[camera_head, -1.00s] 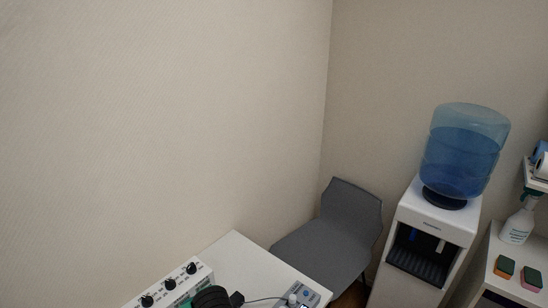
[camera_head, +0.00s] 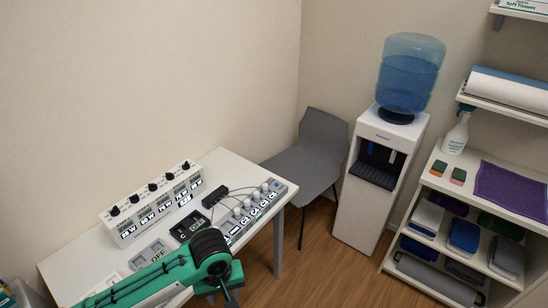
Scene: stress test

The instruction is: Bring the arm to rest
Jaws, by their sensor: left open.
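My left arm comes in from the lower left, green with a black ribbed joint, over the front of the white table (camera_head: 62,268). My left gripper (camera_head: 228,292) is at the bottom edge of the picture, just off the table's front edge. Only a dark part of it shows, below the wrist, and the rest is cut off or hidden by the arm. It is open, and I see nothing held in it. My right gripper is not in view.
On the table are a white box with several knobs (camera_head: 150,205), an OFF panel (camera_head: 152,254), a black device (camera_head: 190,226) and a grey strip with knobs (camera_head: 257,208). A grey chair (camera_head: 305,155), water dispenser (camera_head: 372,190) and shelf unit (camera_head: 480,215) stand right.

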